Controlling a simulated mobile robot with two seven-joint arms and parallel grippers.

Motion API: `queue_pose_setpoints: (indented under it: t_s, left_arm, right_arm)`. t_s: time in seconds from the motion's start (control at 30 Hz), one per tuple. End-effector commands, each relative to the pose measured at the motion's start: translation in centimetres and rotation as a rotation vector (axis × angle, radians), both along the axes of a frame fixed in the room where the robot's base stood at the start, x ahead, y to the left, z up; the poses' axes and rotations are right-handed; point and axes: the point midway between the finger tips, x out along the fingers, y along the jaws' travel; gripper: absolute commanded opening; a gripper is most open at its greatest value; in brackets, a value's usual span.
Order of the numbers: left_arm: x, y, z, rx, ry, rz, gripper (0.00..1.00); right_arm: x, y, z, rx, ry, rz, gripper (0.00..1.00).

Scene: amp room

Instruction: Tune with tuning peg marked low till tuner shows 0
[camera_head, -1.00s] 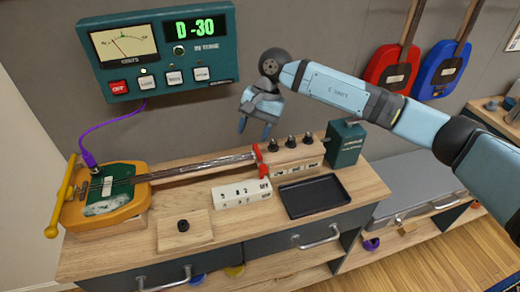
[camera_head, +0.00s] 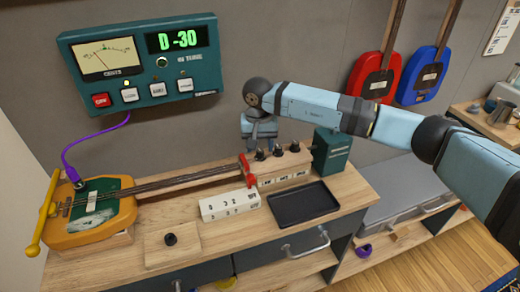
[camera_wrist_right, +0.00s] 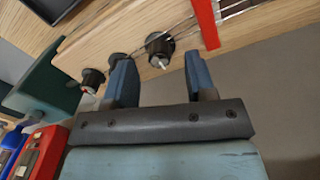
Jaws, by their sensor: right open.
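The green tuner (camera_head: 140,65) on the wall reads D -30, its needle left of centre. Three black tuning pegs stand on the wooden headstock (camera_head: 283,167) of the long string instrument (camera_head: 92,210). The labels under them are too small to read. My right gripper (camera_head: 262,138) is open and empty, pointing down just above the left and middle pegs. In the right wrist view, my right gripper (camera_wrist_right: 159,78) has one peg (camera_wrist_right: 158,46) ahead of the gap between its fingers. Another peg (camera_wrist_right: 93,78) is left of the left finger. My left gripper is out of view.
A white block with markings (camera_head: 230,204) and a black tray (camera_head: 303,203) lie in front of the headstock. A red clamp-like part (camera_head: 247,171) stands at its left end. A green box (camera_head: 331,150) stands to its right. Red and blue guitars hang at the right.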

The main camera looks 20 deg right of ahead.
Motion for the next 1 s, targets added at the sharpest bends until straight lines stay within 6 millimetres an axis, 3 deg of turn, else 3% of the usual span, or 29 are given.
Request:
queue_pose_setpoints:
  t_s: [0.2,0.5,0.53,0.73,1.0]
  left_arm:
    - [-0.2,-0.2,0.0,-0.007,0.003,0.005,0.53]
    - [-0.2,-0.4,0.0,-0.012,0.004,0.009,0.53]
    - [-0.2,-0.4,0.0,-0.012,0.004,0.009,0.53]
    - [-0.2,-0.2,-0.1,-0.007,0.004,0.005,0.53]
    - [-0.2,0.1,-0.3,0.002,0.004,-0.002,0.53]
  right_arm:
    - [0.0,0.0,-2.0,0.001,0.000,0.000,0.51]
    - [0.0,0.0,-2.2,0.001,-0.001,0.000,0.51]
    - [0.0,0.0,-2.2,0.001,-0.001,0.000,0.48]
    - [0.0,0.0,-2.2,0.001,-0.001,0.000,0.02]
    - [0.0,-0.1,-2.2,0.001,-0.001,-0.017,0.01]
